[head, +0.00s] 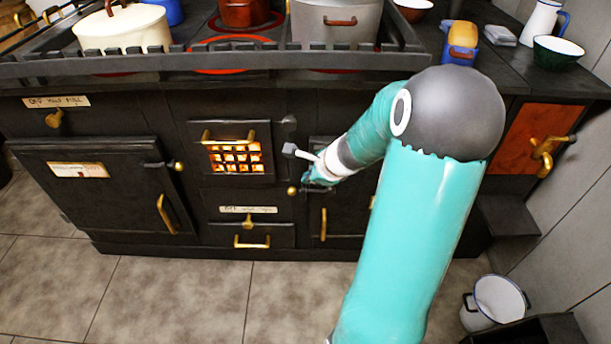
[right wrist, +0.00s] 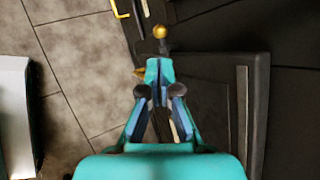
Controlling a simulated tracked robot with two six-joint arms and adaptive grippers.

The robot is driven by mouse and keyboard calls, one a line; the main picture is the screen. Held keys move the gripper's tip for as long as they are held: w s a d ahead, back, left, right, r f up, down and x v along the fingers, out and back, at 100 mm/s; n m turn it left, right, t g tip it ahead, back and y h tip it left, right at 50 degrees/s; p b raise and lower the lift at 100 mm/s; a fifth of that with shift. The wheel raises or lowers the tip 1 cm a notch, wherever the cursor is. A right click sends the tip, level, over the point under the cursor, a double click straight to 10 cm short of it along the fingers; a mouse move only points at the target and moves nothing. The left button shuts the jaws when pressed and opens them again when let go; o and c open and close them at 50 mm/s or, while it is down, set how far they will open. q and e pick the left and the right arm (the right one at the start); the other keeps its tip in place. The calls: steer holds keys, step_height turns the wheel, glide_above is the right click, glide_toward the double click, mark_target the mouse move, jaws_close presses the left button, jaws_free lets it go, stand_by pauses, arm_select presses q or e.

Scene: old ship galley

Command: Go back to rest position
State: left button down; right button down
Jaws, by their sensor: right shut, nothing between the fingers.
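My right arm reaches from the bottom of the head view toward the front of the black stove (head: 140,120). My right gripper (head: 312,182) is small and partly hidden behind its own wrist, in front of the stove beside the glowing grate. In the right wrist view my right gripper (right wrist: 159,72) is shut with its fingers together and nothing between them. A brass knob (right wrist: 160,32) shows just beyond the fingertips; I cannot tell whether they touch it. My left gripper is in neither view.
A cream pot (head: 122,28), a grey pot (head: 335,22) and a red pot (head: 243,12) stand on the stove top behind a rail. A white bucket (head: 498,300) stands on the floor at right. Tiled floor (head: 180,300) at left front is clear.

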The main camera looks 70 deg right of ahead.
steer(key=shift+w, duration=0.1)
stand_by(0.4)
steer(key=w+a+f+n+g+y, duration=0.1)
steer(key=w+a+f+n+y, duration=0.3)
steer(key=a, duration=0.5)
steer(key=w+a+f+n+y, duration=0.2)
steer(key=w+a+f, duration=0.45)
steer(key=a, duration=0.35)
steer(key=s+a+f+n+g+y, duration=0.1)
steer(key=s+a+f+n+g, duration=0.15)
steer(key=a+f+n, duration=0.4)
steer(key=s+a+f+n+g, duration=0.1)
steer(key=s+a+f+n, duration=0.3)
steer(key=a+n, duration=0.6)
steer(key=s+a+f+n+g+y, duration=0.1)
steer(key=s+a+f+n+g, duration=0.15)
steer(key=a+f+n, duration=0.4)
step_height(320, 180, up, 27)
steer(key=a+n+t+p, duration=0.1)
steer(key=p, duration=2.5)
steer(key=shift+w+r+n, duration=0.15)
steer(key=shift+w+n, duration=0.15)
